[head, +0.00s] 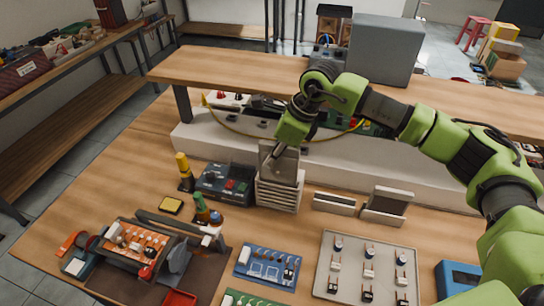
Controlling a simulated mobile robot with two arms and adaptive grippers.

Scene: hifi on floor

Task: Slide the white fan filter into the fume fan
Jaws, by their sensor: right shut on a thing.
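The gripper covers part of the filter. My left gripper is not in the head view.
A dark soldering station (225,184) stands close left of the fan. A white holder (334,203) and a stand with a grey panel (387,204) are to the right. A parts tray (330,285) and blue board (267,266) lie in front. A raised wooden shelf (230,66) runs behind.

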